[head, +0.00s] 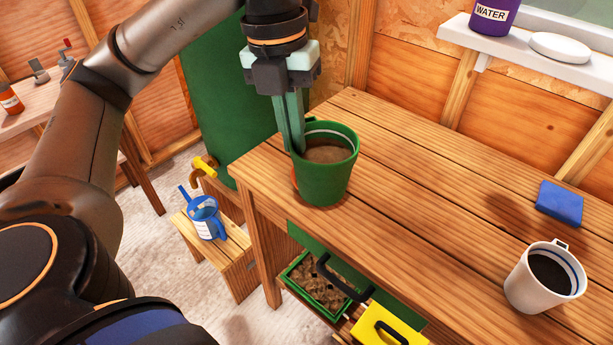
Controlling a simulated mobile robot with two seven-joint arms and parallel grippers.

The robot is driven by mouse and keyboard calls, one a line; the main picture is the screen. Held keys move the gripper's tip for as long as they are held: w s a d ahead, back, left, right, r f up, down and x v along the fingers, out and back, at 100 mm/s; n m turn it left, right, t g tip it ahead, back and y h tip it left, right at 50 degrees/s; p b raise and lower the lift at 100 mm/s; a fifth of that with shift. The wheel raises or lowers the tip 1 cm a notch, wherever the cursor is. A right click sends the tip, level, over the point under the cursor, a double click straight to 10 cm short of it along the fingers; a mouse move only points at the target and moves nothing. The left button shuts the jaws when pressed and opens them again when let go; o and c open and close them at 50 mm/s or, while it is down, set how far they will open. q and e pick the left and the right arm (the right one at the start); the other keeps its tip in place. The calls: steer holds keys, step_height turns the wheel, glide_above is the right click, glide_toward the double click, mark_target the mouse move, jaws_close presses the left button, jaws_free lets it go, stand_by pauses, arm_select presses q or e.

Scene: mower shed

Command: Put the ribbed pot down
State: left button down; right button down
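A green pot (326,181) filled with brown soil is at the left end of the wooden workbench (400,190). It looks upright, and its base appears at the bench top; I cannot tell whether it rests there or hangs just above. Ribs are hard to make out on its wall. My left gripper (296,148) points down at the pot's left rim, with its pale green fingers close together on the wall there. The pot's far left side is partly hidden by the fingers. My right gripper is out of view.
A white mug (534,285) with dark contents and a blue sponge-like block (559,203) are on the bench's right part. The bench middle is clear. Below are a low stool with a blue jug (205,218), a green tray (318,296) and a yellow box (388,325).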

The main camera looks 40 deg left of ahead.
arm_select(q)
steer(key=w+a+f+b, duration=0.1)
steer(key=w+a+f, duration=0.7)
steer(key=w+f, duration=0.3)
steer(key=shift+w+f+b, duration=0.25)
steer(key=shift+f+b, duration=0.15)
steer(key=shift+f, duration=0.55)
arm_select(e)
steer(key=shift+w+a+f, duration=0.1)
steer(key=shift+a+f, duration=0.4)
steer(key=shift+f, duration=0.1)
arm_select(q)
steer(key=shift+a+f, duration=0.1)
steer(key=shift+f, duration=0.05)
steer(key=c, duration=1.1)
jaws_free()
steer(key=shift+o, duration=0.2)
